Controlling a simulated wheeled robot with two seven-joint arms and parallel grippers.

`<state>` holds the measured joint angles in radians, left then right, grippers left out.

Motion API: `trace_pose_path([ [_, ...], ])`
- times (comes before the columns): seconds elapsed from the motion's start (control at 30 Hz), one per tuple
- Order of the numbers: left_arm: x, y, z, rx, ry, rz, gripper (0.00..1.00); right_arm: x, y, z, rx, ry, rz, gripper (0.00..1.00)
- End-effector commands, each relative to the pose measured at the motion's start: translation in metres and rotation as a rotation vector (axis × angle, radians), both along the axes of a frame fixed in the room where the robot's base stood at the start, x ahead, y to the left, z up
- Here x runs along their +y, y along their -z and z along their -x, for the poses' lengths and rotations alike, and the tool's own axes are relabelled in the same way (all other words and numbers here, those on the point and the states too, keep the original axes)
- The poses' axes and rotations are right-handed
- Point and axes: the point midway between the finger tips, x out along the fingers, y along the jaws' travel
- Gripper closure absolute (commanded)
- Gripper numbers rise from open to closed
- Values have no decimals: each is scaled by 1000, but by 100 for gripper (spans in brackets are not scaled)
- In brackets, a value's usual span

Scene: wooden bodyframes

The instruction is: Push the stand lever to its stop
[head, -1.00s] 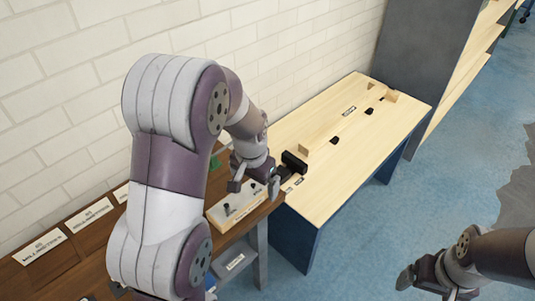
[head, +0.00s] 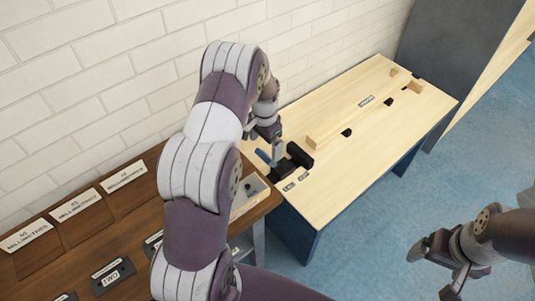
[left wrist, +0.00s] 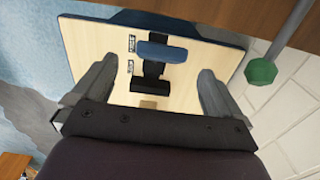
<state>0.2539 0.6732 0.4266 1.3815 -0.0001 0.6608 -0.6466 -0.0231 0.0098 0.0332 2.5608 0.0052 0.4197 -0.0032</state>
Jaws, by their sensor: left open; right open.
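The stand is a black piece (head: 299,156) at the near left corner of the light wooden table. A blue rounded bar (left wrist: 162,52), which looks like its lever handle, shows in front of the black stand (left wrist: 152,84) in the left wrist view. In the head view the blue part (head: 263,156) is small, just left of the stand. My left gripper (left wrist: 157,72) is open and empty, its fingers on either side of the stand in the picture; whether they touch it I cannot tell. My right gripper (head: 433,268) is open and empty over the floor.
The light table (head: 350,160) carries a wooden bar (head: 335,128), small black pieces and labels. A brick wall is behind.

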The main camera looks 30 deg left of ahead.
Motion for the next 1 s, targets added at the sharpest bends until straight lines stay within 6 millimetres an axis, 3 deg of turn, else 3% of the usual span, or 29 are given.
trace_pose_path([
  [0.1,-1,31,1,5,0,1,0,0,-3,0,0,0,0,10],
  [0.3,0,68,0,1,0,1,0,0,-5,0,0,0,0,10],
  [0.67,0,79,0,-1,0,0,0,0,-5,0,0,0,0,10],
  [0.77,0,78,0,0,0,0,26,0,-5,0,0,0,0,10],
  [0.9,0,78,0,0,0,0,72,0,-5,0,0,0,0,10],
  [1.0,0,78,0,1,0,0,76,0,-5,0,0,0,0,10],
])
